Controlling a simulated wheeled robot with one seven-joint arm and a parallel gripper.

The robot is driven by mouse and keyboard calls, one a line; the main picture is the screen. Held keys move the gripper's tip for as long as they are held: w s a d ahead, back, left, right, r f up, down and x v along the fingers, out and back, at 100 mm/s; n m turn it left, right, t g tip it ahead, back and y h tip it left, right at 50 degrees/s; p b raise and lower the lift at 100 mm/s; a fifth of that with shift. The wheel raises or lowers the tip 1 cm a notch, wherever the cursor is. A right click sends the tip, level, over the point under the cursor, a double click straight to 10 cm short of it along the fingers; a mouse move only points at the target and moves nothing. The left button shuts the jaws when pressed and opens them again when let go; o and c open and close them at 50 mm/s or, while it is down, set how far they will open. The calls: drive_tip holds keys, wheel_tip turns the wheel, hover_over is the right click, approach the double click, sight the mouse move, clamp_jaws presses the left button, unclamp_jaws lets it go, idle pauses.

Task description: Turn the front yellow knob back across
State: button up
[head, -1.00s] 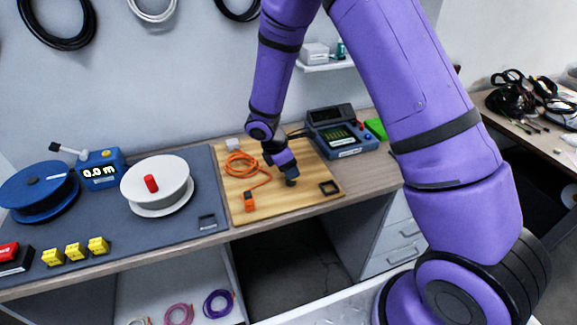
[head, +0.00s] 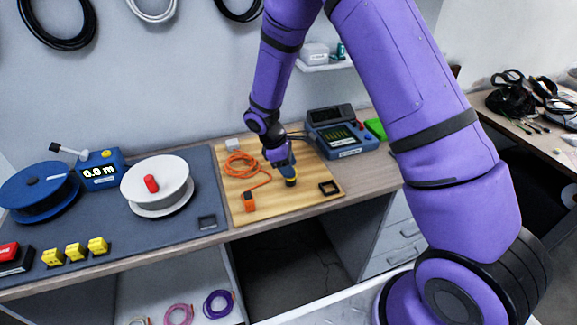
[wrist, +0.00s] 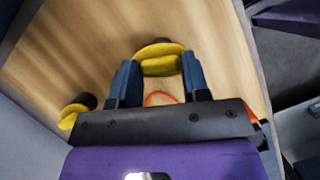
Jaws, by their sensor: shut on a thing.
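In the wrist view, the front yellow knob (wrist: 160,64) has a raised yellow grip bar on a round base. My gripper (wrist: 160,70) is around it, with one blue finger at each end of the bar, shut on it. In the head view, my gripper (head: 286,169) points down at the wooden board (head: 310,205), and a bit of the knob (head: 291,182) shows under the fingers. A second yellow knob (wrist: 68,117) with a dark part stands at the left in the wrist view. I cannot make it out in the head view.
An orange cable coil (head: 240,163) and an orange block (head: 249,202) lie left of my gripper. A black square frame (head: 329,188) is at its right. A blue meter (head: 341,137) stands behind. The board's front part is mostly clear.

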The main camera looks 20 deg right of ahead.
drive_tip(key=m+g+y, duration=0.1)
drive_tip(key=m, duration=0.5)
drive_tip(key=shift+w+d+g+y, duration=0.15)
drive_tip(key=shift+w+g+y, duration=0.05)
drive_tip(key=shift+g+y, duration=0.2)
drive_tip(key=m+y, duration=0.1)
drive_tip(key=m, duration=0.2)
drive_tip(key=m+y, duration=0.1)
drive_tip(key=m, duration=0.3)
drive_tip(key=shift+w+d+g, duration=0.1)
drive_tip(key=shift+d+g, duration=0.1)
drive_tip(key=shift+g, duration=0.2)
drive_tip(key=o, duration=0.9)
drive_tip(key=v, duration=1.1)
drive_tip(key=shift+d, duration=0.2)
